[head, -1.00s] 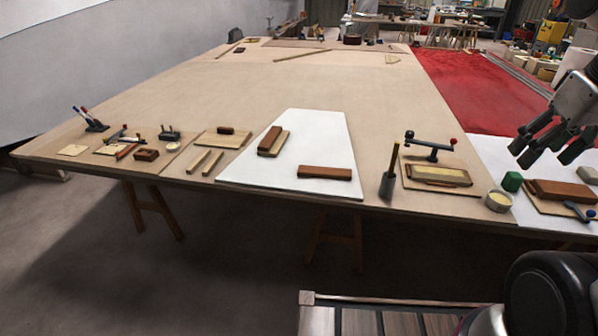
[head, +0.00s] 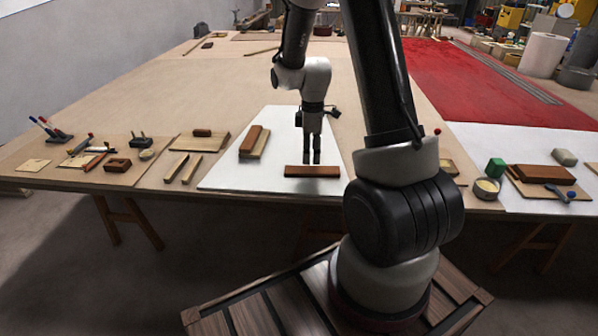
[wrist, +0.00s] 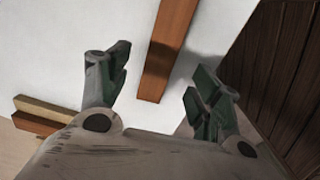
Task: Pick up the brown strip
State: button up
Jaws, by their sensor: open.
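A brown strip (head: 312,171) lies flat on the white sheet (head: 222,178) near the table's front edge. In the wrist view the brown strip (wrist: 170,45) runs from the top edge to between my fingers, its near end in full view. My gripper (head: 312,158) points down just above and behind the strip in the head view. In the wrist view my gripper (wrist: 161,68) is open, with one finger either side of the strip and white sheet showing between. Nothing is held.
Another brown piece (head: 250,138) lies with a tan piece to the left on the sheet. Two thin tan sticks (head: 184,168) lie further left. My arm hides part of the table.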

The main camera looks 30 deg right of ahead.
aim_at(312, 170)
jog(key=f, duration=0.6)
jog(key=shift+s+d+f, duration=0.1)
jog(key=shift+s+d, duration=0.05)
jog(key=shift+s, duration=0.05)
jog(key=c, duration=1.1)
